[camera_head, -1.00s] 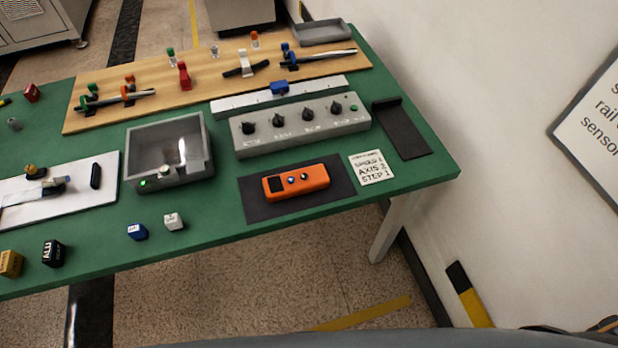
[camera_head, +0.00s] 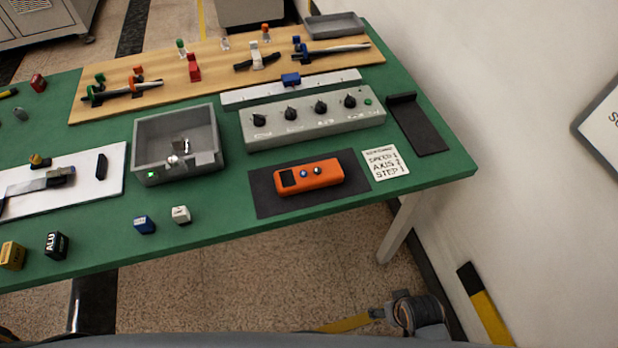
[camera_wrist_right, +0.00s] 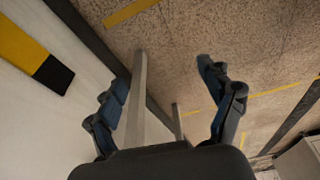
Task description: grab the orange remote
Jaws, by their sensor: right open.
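The orange remote (camera_head: 308,177) lies flat on a dark mat (camera_head: 262,195) near the front right of the green table. It has a dark screen at its left end and two small knobs, one blue and one pale. My right gripper (camera_wrist_right: 168,92) shows in the right wrist view with its two blue-grey fingers spread wide and nothing between them. It is away from the remote, with floor, a table leg and wall behind it. My left gripper is not in view.
A grey knob box (camera_head: 315,130) stands behind the mat, and a printed card (camera_head: 386,163) lies to its right. A grey open bin (camera_head: 148,135) and small blue (camera_head: 144,225) and white (camera_head: 181,215) cubes are to the left. The wall is close on the right.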

